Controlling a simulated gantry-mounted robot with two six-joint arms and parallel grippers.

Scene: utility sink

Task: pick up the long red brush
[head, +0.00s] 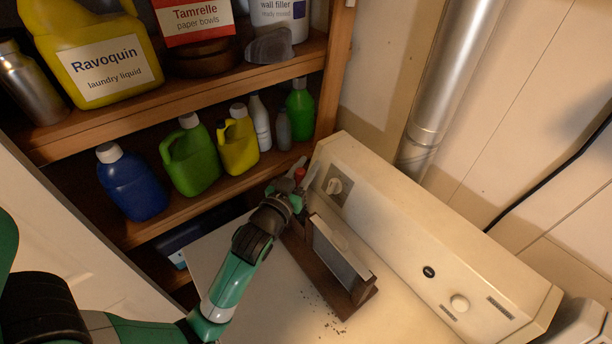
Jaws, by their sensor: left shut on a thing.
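My left gripper (303,176) is over the back of the white washer top, beside the control panel. Its fingers point away from me and are shut on a red thing (300,174), which I take to be the long red brush. Only a small red part shows between the fingers; the rest is hidden behind the gripper and wrist, so I cannot tell its length or whether it touches the surface. My right gripper is not in view.
A brown wooden piece with a grey panel (340,252) stands on the washer top (265,300), close to my left wrist. Dark crumbs (335,325) lie near it. The control panel (400,225) rises behind. Shelves at left hold several bottles, including a blue one (130,184).

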